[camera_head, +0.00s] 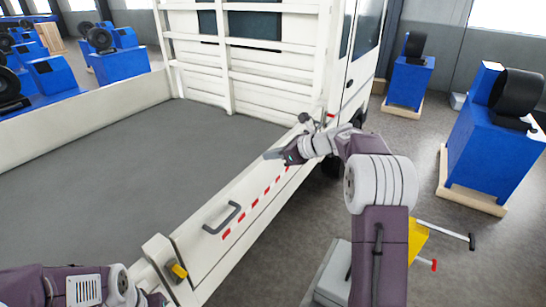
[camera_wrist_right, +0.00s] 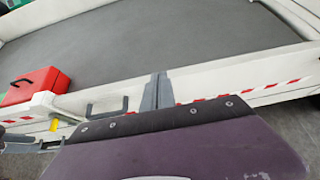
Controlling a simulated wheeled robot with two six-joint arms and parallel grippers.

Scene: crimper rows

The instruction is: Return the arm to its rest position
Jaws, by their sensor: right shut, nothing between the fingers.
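My right arm, purple and white, reaches over the side wall (camera_head: 215,232) of the white truck's bed. Its gripper (camera_head: 275,154) points left over the wall's top edge, near the front end of the bed. In the right wrist view its two grey fingers (camera_wrist_right: 158,92) are together with nothing between them. My left arm (camera_head: 85,287) lies low along the bottom left edge of the head view. I cannot make out its gripper there.
The grey truck bed (camera_head: 120,150) is bare in the head view. A red case (camera_wrist_right: 36,85) sits at the left in the wrist view. A dark handle (camera_head: 222,218) and yellow latch (camera_head: 177,270) are on the wall. Blue machines (camera_head: 490,150) stand right, with floor between.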

